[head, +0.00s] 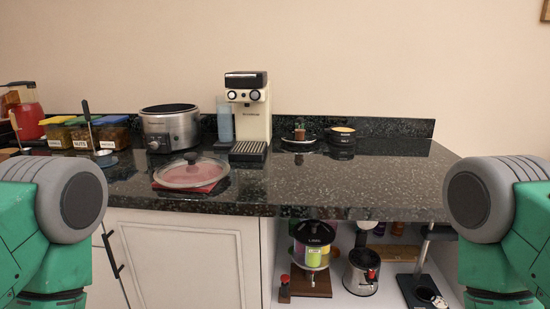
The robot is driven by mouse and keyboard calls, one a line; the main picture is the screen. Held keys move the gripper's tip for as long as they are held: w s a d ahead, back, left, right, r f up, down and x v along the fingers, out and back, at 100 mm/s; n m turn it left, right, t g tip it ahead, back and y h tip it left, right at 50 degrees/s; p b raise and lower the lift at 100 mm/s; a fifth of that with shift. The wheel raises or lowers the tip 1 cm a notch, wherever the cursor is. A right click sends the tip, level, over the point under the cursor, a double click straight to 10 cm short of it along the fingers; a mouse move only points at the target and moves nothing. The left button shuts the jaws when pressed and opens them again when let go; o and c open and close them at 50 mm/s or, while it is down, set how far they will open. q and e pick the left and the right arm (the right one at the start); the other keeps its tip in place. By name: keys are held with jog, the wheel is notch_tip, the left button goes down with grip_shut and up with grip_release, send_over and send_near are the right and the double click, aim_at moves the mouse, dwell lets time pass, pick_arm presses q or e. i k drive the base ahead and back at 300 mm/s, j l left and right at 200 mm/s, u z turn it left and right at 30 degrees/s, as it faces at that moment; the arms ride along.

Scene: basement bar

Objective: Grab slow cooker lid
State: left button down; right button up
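The slow cooker lid (191,171) is a round glass lid with a dark knob on top. It lies on a red cloth (208,187) near the front edge of the counter, left of centre. The slow cooker (170,128) is a silver round pot behind the lid and slightly left, with its top uncovered. Only green and grey parts of my arms show at the left and right edges. Neither gripper is in the head view.
A cream coffee machine (255,115) stands behind the lid to the right. Jars with coloured lids (110,134) stand at the left. A cup on a saucer (299,137) and a dark container (341,136) stand farther right. The dark counter (370,180) is clear at right front.

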aim_at(192, 171)
jog(key=i+j+z, duration=0.15)
jog(key=j, duration=0.2)
jog(key=i+j+z, duration=0.15)
jog(key=j, duration=0.25)
jog(key=i+j+z, duration=0.2)
jog(key=j, duration=0.2)
jog(key=j+z, duration=0.15)
jog(key=j, duration=0.25)
